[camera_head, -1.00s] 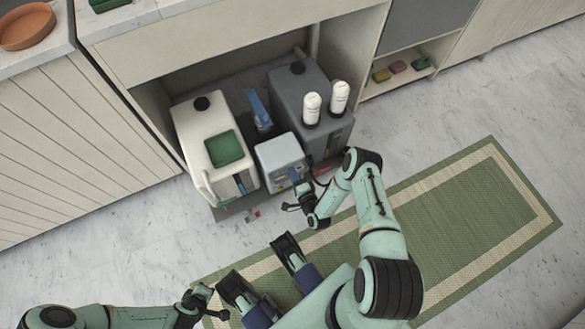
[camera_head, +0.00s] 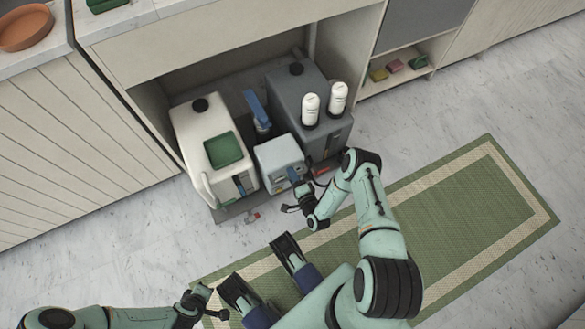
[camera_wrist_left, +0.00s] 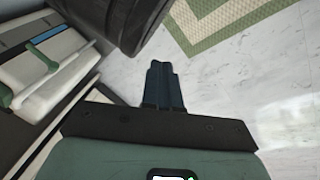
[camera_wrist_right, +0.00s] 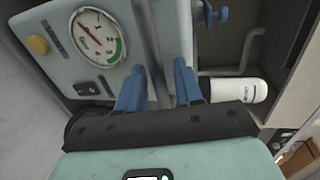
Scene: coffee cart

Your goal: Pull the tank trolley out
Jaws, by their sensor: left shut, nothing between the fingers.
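The tank trolley has a low dark grey base (camera_head: 228,212) and stands in the open bay under the counter. It carries a white tank (camera_head: 190,130) on the left, a grey tank (camera_head: 285,90) on the right and a light grey box (camera_head: 276,152) between their fronts. My right gripper (camera_wrist_right: 158,80) is at the front of this box. My left gripper (camera_wrist_left: 164,75) is shut and empty, low at the left, away from the trolley.
A green mat (camera_head: 440,220) lies on the marble floor in front of the bay. Two white bottles (camera_head: 310,108) stand on the grey tank. A green pad (camera_head: 223,150) lies on the white tank. Shelves with coloured sponges (camera_head: 396,66) are to the right. The floor at left is clear.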

